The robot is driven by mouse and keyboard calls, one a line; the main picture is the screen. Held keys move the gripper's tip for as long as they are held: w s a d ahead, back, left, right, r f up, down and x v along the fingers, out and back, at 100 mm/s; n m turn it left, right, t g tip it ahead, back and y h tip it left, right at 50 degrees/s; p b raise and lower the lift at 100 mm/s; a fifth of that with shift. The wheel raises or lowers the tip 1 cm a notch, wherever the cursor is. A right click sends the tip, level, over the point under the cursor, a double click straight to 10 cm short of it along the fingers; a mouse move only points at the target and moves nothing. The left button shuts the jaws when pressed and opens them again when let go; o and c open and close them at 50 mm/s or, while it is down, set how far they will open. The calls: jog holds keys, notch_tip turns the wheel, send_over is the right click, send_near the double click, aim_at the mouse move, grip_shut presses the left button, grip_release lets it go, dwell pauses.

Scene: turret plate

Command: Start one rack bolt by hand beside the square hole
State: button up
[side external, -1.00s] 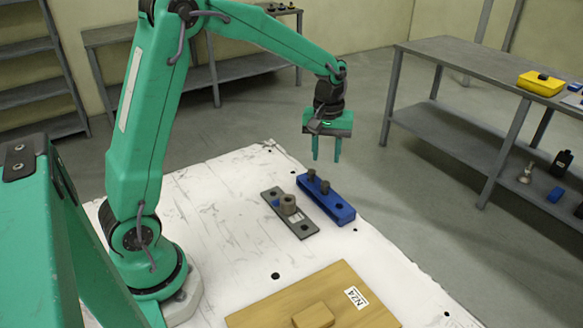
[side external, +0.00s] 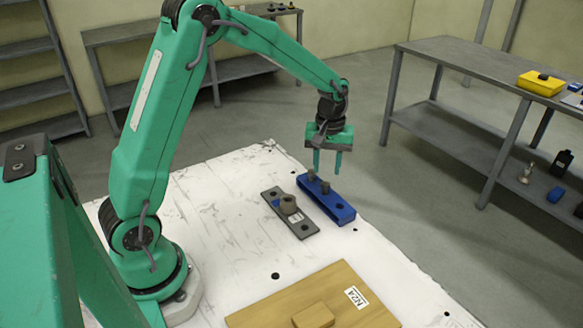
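The blue rack (side external: 335,206) lies on the white table, with two short grey-brown bolts standing in its far half, one bolt (side external: 311,175) behind the other (side external: 325,187). A dark hole shows near its front end. A grey plate (side external: 301,229) lies left of the rack, with a round brown-grey knob (side external: 288,204) upright on it and a small blue patch. I cannot make out a square hole. My gripper (side external: 327,173) points down just above or behind the rack's far end. Its two fingers are apart with nothing seen between them; the exact gap to the bolts is unclear.
A wooden board (side external: 270,313) with a label and a small wooden block (side external: 313,316) lies at the table's front. The table (side external: 220,240) is clear left of the plate. A grey workbench (side external: 460,62) stands apart at right.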

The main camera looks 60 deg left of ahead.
aim_at(325, 183)
jog(key=shift+f, duration=2.55)
jog(key=shift+c, duration=0.3)
jog(key=c, duration=0.7)
jog(key=shift+r, duration=0.2)
jog(key=shift+r, duration=2.05)
jog(key=shift+s+d, duration=0.1)
